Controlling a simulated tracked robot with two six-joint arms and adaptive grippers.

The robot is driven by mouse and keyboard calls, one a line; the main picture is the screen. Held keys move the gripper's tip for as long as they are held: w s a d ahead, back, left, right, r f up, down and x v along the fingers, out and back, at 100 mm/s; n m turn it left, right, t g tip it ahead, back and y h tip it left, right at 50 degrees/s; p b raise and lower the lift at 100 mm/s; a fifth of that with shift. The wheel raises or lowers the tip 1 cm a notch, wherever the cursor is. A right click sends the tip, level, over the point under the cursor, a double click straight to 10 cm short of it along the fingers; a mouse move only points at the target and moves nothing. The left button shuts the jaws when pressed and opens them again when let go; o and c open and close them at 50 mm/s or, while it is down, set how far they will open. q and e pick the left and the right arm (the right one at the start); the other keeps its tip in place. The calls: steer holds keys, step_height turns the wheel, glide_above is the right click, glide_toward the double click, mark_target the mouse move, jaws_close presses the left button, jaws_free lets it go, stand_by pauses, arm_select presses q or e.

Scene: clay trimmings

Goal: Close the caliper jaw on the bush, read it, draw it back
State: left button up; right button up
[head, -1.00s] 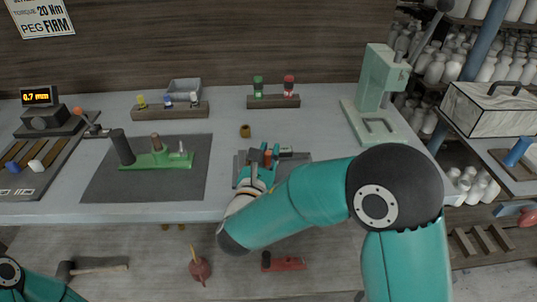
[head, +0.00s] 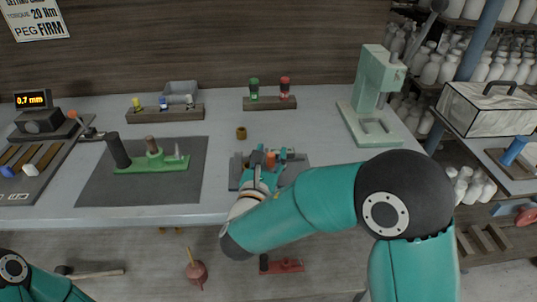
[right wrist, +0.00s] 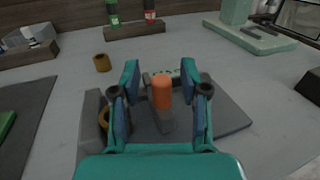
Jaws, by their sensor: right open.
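The caliper is a grey fixture (right wrist: 232,122) on the bench with an upright orange knob (right wrist: 162,90) on its sliding jaw (right wrist: 166,122). A brass bush (right wrist: 104,117) sits at the fixture's left end, partly hidden behind my left-hand finger in the right wrist view. A gap shows between jaw and bush. My right gripper (right wrist: 159,78) is open, with one finger on each side of the knob. In the head view, my right gripper (head: 268,168) covers much of the fixture (head: 237,178). My left gripper is out of view; only part of that arm shows.
A second brass ring (right wrist: 102,62) stands loose behind the fixture. A rack (head: 270,103) with green and red bottles is at the back. A pale green press (head: 371,85) stands right. A green fixture (head: 150,166) lies on a dark mat left. A display (head: 31,100) reads 0.7 mm.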

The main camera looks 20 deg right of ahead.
steer(key=v, duration=1.1)
steer(key=shift+s+a, duration=0.2)
steer(key=shift+s, duration=0.1)
